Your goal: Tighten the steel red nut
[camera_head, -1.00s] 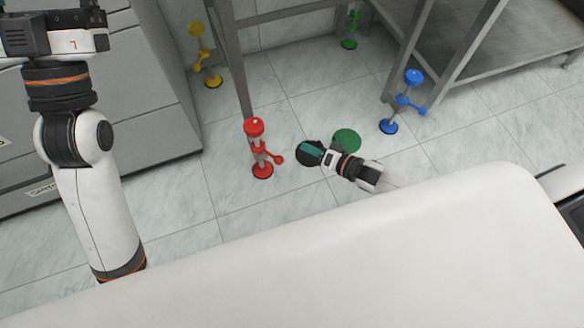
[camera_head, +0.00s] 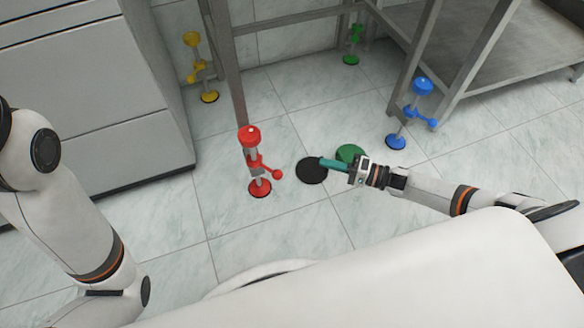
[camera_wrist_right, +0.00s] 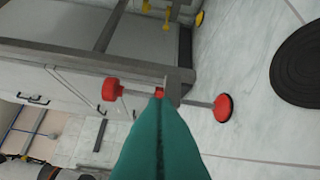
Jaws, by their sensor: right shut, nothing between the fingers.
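A red stand (camera_head: 253,145) rises from the floor, with a red top knob, a steel rod and a round red base. The red nut (camera_head: 256,164) sits partway up the rod, with a red-balled side arm toward the lower right. In the right wrist view the stand lies sideways and my fingertips partly hide the red nut (camera_wrist_right: 159,91). My right gripper (camera_head: 324,162) is shut and empty, its teal fingers pointing left toward the stand, right of it and apart. Its shut fingers (camera_wrist_right: 158,100) fill the lower middle of the wrist view. My left arm shows, but its gripper is outside the views.
Yellow (camera_head: 201,68), green (camera_head: 353,45) and blue (camera_head: 418,114) stands are farther off. A steel table leg (camera_head: 226,60) stands behind the red stand. A grey cabinet (camera_head: 95,95) is at left.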

